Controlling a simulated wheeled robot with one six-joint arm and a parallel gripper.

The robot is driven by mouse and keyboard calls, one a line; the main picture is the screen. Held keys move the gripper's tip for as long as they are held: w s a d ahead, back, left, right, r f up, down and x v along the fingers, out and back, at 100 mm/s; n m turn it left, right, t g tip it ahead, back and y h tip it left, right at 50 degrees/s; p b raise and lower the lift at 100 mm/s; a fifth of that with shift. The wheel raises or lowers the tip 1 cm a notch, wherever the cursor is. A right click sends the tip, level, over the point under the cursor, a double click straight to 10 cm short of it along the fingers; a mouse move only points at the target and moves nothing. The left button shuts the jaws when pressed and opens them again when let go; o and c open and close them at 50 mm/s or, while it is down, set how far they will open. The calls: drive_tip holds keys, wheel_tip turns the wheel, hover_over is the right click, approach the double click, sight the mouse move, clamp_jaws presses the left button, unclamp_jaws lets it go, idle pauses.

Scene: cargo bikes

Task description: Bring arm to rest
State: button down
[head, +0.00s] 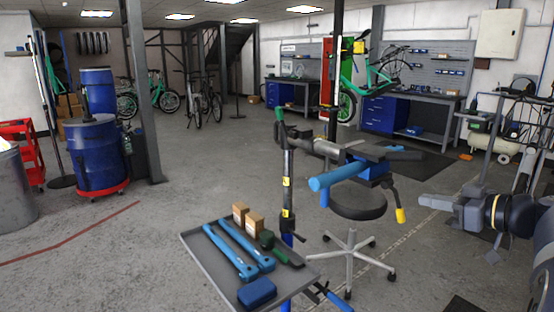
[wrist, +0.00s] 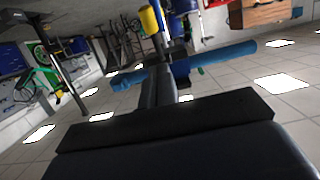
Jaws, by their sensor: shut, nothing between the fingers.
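My gripper (head: 428,200) is at the right of the head view, held level and pointing left, with its grey fingers together and nothing between them. My dark arm (head: 521,214), with a yellow ring, reaches in from the right edge. The fingertips are just right of the yellow-tipped lever (head: 400,215) of a repair stand; a gap shows between them in the picture, but depth is hard to judge. In the wrist view, which looks upside down, my dark gripper (wrist: 167,75) fills the lower middle. The stand's blue bar (wrist: 225,53) lies beyond the fingers.
The repair stand has a blue bar (head: 340,174) and a grey tray (head: 203,258) with blue tools and small boxes. A wheeled stool base (head: 349,262) stands behind. Blue drums (head: 97,155) stand at left. The middle floor is open.

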drive_tip(key=shift+a+r+g+h+p, duration=0.1)
drive_tip(key=shift+r+g+h+p, duration=0.55)
drive_tip(key=shift+p, duration=1.4)
drive_tip(key=shift+r+y+p, duration=0.25)
drive_tip(key=shift+p, duration=0.15)
drive_tip(key=shift+p, duration=0.55)
